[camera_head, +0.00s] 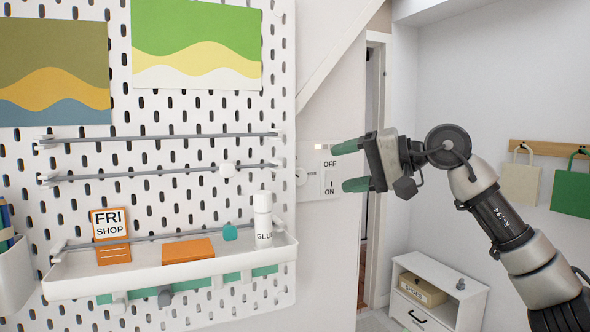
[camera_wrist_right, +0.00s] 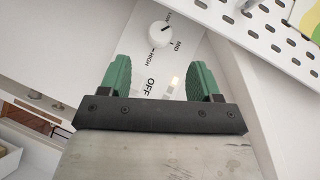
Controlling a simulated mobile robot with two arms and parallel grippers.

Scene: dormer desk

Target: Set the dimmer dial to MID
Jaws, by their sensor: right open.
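The dimmer dial (camera_wrist_right: 161,35) is a round white knob on a white wall plate, seen at the top of the right wrist view. LOW, MID and HIGH are printed around it, but its exact setting is too small to read. In the head view the dial (camera_head: 300,176) shows at the plate's left, beside the pegboard edge. My right gripper (camera_head: 350,166) is open, with green fingertips toward the plate (camera_head: 329,152). In the wrist view the dial lies beyond the right gripper (camera_wrist_right: 160,78), apart from its fingers. My left gripper is out of view.
The plate also carries an OFF/ON switch (camera_head: 329,181) and a small lit lamp (camera_head: 318,147). The pegboard (camera_head: 200,110) with rails and a white shelf (camera_head: 170,280) stands left of the dial. A doorway, a white cabinet (camera_head: 440,290) and hanging bags (camera_head: 520,184) are at the right.

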